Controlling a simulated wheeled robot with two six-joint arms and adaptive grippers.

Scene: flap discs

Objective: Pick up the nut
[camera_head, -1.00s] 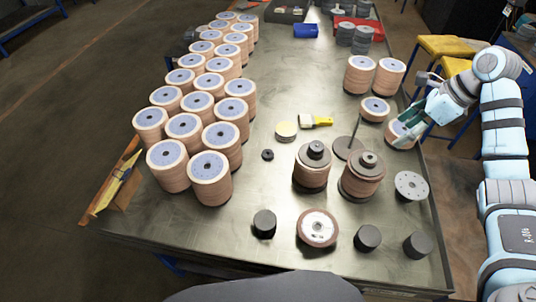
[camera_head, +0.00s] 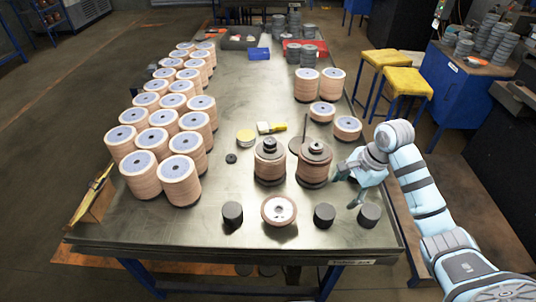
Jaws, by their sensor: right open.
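A small dark ring (camera_head: 231,158), which looks like a nut, lies flat on the table beside the yellow-topped round tin. Dark nut-like caps also sit on top of two disc stacks, the left stack (camera_head: 269,168) and the right stack (camera_head: 312,172). My right gripper (camera_head: 346,190) is open and empty over the right side of the table, to the right of the right stack. It is apart from the small ring. Its fingers are small in the view and partly hidden by its own body. My left gripper is not in view.
Many stacked flap discs (camera_head: 179,181) fill the table's left side. Dark cylinders (camera_head: 232,213) and a round disc (camera_head: 279,209) stand along the front. A yellow-handled brush (camera_head: 272,127) and the tin (camera_head: 245,138) lie mid-table.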

